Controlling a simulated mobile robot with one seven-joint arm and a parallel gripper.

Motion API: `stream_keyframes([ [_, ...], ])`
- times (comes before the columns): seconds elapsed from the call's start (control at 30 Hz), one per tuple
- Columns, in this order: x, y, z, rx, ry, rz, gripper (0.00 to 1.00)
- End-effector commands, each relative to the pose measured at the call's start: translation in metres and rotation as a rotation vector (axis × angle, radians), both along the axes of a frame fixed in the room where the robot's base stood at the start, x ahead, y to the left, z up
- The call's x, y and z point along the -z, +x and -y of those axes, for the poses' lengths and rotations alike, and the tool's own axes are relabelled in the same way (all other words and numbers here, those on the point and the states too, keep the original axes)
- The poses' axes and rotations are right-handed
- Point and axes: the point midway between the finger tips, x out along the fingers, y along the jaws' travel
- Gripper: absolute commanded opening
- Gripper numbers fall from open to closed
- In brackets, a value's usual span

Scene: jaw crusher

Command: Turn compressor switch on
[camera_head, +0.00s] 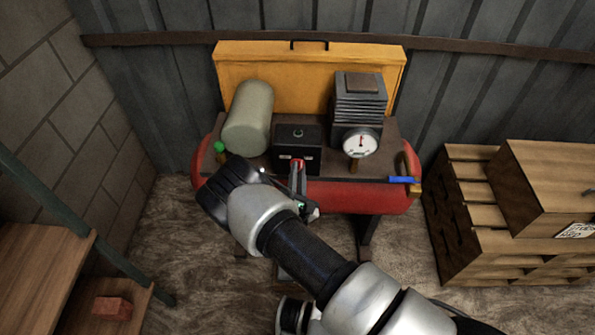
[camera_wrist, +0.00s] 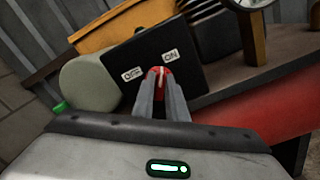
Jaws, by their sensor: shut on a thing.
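The compressor (camera_head: 345,196) has a red tank and stands against the back wall. Its black switch box (camera_head: 297,141) sits in the middle of its top plate and also shows in the wrist view (camera_wrist: 128,58). A red switch knob (camera_wrist: 161,72) is on the box front, with an OFF label to its left and an ON label above it to the right. In the wrist view a pale line on the knob points up, near the ON label. My gripper (camera_head: 297,166) is at the box front, its fingers (camera_wrist: 160,80) shut on the red knob, partly hiding it.
A pressure gauge (camera_head: 360,142) stands right of the box, a grey-green cylinder (camera_head: 249,118) left of it. A green knob (camera_head: 219,146) and a blue handle (camera_head: 401,180) are at the compressor's ends. Wooden crates (camera_head: 460,215) stand right; wooden shelves (camera_head: 38,240) are left.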

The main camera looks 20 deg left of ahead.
Motion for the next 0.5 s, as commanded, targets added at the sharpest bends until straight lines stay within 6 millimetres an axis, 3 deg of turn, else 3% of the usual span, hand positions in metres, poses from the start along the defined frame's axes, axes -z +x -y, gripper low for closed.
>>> stream_keyframes([
  [0.5,0.0019,-0.0007,0.001,0.001,0.195,-0.05,0.0],
])
